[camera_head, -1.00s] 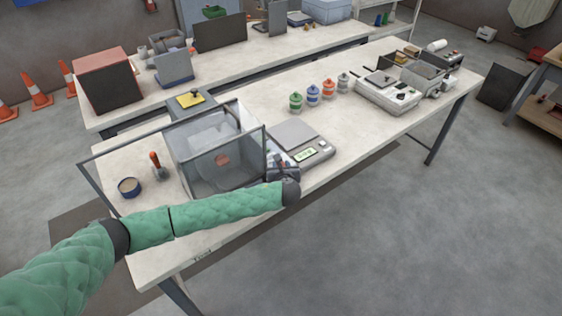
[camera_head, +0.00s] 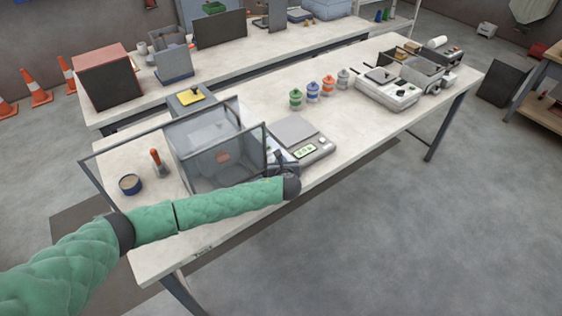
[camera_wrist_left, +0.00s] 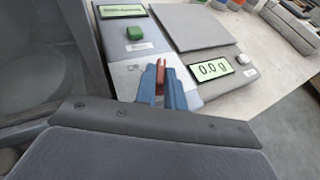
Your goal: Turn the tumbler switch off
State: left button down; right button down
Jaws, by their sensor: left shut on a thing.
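The tumbler (camera_head: 222,158) is a see-through guarded box at the left of the front table, with a light shape inside. In the left wrist view its control panel (camera_wrist_left: 124,75) shows a green button (camera_wrist_left: 135,33) and a lit display (camera_wrist_left: 122,10). My left gripper (camera_head: 282,160) is at the panel, between the box and the scale. Its blue fingers (camera_wrist_left: 160,82) are shut on a small red-brown lever (camera_wrist_left: 160,77), seemingly the switch. The fingers hide the lever's base, so I cannot tell its position. My right gripper is not in view.
A scale (camera_head: 310,150) reading 0.0 g stands right beside my gripper. Farther right are several coloured-lid jars (camera_head: 313,92) and a white machine (camera_head: 388,92). A tin (camera_head: 130,184) and an orange-handled tool (camera_head: 157,162) are at the left. The table's front middle is clear.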

pick_arm(q)
jog(key=shift+d, duration=0.1)
jog(key=n+y, duration=0.2)
jog(key=y, duration=0.1)
jog(key=shift+d+n+g, duration=0.3)
jog(key=shift+n+g, duration=0.1)
jog(key=n+y, duration=0.1)
jog(key=n+g+y, duration=0.1)
jog(key=y, duration=0.1)
jog(key=shift+w+d+n+g, duration=0.15)
jog(key=shift+d+n+g, duration=0.15)
jog(key=shift+n, duration=0.1)
jog(key=n+g+y, duration=0.3)
jog(key=n, duration=0.1)
jog(key=shift+w+d, duration=0.2)
jog(key=shift+w, duration=0.1)
jog(key=shift+w+n+g+y+b, duration=0.15)
jog(key=shift+n+g+y+b, duration=0.25)
jog(key=shift+n+g+y, duration=0.45)
jog(key=shift+n+g, duration=0.25)
jog(key=shift+g, duration=0.1)
jog(key=c, duration=1.5)
grip_release()
